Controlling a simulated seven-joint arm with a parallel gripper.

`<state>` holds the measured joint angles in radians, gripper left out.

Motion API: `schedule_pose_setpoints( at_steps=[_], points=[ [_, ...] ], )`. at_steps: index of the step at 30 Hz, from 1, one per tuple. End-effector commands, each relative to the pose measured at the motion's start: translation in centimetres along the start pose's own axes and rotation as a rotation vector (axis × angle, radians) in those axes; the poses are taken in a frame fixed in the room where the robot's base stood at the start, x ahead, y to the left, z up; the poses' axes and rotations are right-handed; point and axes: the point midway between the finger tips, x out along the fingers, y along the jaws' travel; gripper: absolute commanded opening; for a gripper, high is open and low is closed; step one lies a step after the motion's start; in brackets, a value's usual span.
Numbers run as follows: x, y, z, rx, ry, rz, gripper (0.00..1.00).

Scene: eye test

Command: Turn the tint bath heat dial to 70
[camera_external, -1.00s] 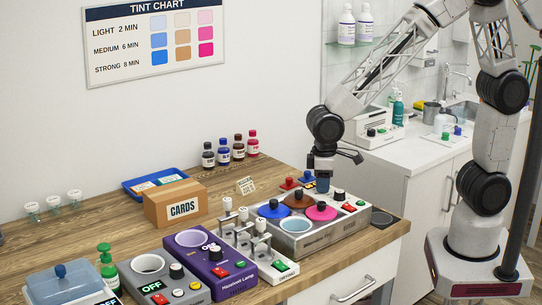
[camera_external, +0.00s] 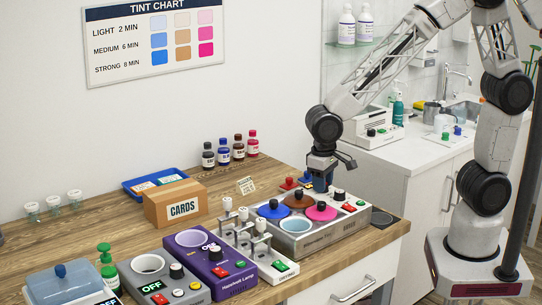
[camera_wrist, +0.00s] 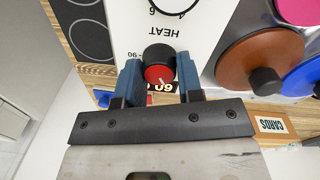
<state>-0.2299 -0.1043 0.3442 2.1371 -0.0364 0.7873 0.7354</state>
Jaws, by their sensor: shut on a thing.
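The tint bath (camera_external: 282,243) is a steel box with blue, brown and pink lids, an open cup and a white control panel. In the wrist view its white panel (camera_wrist: 118,25) carries the word HEAT, upside down. The heat dial (camera_wrist: 158,58) is a black knob with a red face and a short pale pointer mark. My gripper (camera_external: 322,186) is low over the back end of the panel. In the wrist view its blue fingers (camera_wrist: 158,72) are shut on the dial, one on each side. Fingers hide part of the scale, so I cannot tell the exact setting.
A second dial (camera_external: 339,195) and red and green buttons sit on the same panel. The brown lid (camera_wrist: 250,62) is close beside the fingers.

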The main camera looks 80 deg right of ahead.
Motion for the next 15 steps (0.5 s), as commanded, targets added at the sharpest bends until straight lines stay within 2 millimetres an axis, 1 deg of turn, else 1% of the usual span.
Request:
schedule_pose_setpoints(
  at_steps=[6, 7, 11, 15],
  points=[
    [-0.14, -0.03, -0.05, -0.001, 0.002, -0.001, 0.10],
    [-0.14, -0.03, -0.04, -0.001, 0.002, -0.001, 0.39],
    [-0.10, -0.02, -0.03, -0.001, 0.001, -0.001, 0.58],
    [-0.07, -0.01, -0.02, -0.001, 0.001, -0.001, 0.59]
  ],
)
